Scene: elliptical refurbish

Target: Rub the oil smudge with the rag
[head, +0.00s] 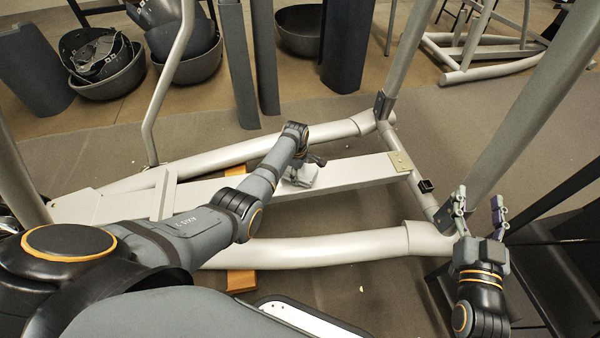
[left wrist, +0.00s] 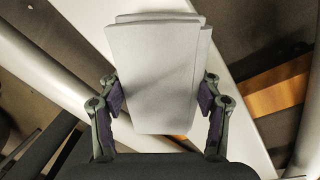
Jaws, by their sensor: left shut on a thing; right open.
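My left gripper (head: 312,164) is shut on the rag (head: 302,178), at the middle of the head view. In the left wrist view the rag (left wrist: 155,75) is a pale grey-white folded pad between the two fingers. It is over or against the white central beam (head: 355,172) of the elliptical frame; I cannot tell if it touches. I see no oil smudge in either view; the rag and gripper hide part of the beam. My right gripper (head: 479,204) is open and empty at the right, near the frame's end.
Curved grey tubes (head: 330,249) run along both sides of the beam. Orange wood blocks (head: 241,281) lie under the frame. A slanted post (head: 520,120) rises near my right gripper. Dark bowls (head: 110,80) and covers stand at the back.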

